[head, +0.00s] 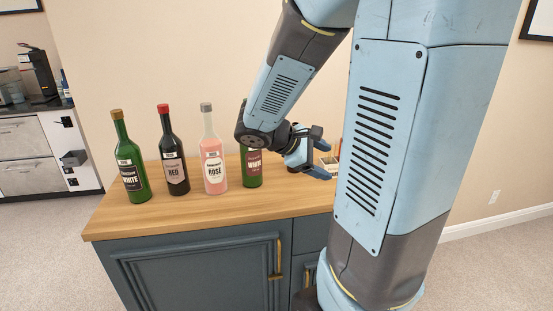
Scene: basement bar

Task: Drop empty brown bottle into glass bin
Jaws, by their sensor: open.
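I cannot make out a brown bottle or a glass bin in the head view; my arm covers the right part of the counter. My gripper (321,160) is open, with its blue fingers apart and pointing right, above the counter's right part. I see nothing held between the fingers. A small dark red thing (292,169) shows just below the gripper, mostly hidden, and I cannot tell what it is. A pale object with small parts (331,162) shows behind the fingertips, partly covered by my arm.
A wooden counter (160,217) tops a blue-grey cabinet. On it stand a green white-wine bottle (131,172), a dark red-wine bottle (174,165), a pink rosé bottle (213,165) and another green bottle (251,173), its top hidden by my arm. Carpet lies open at left.

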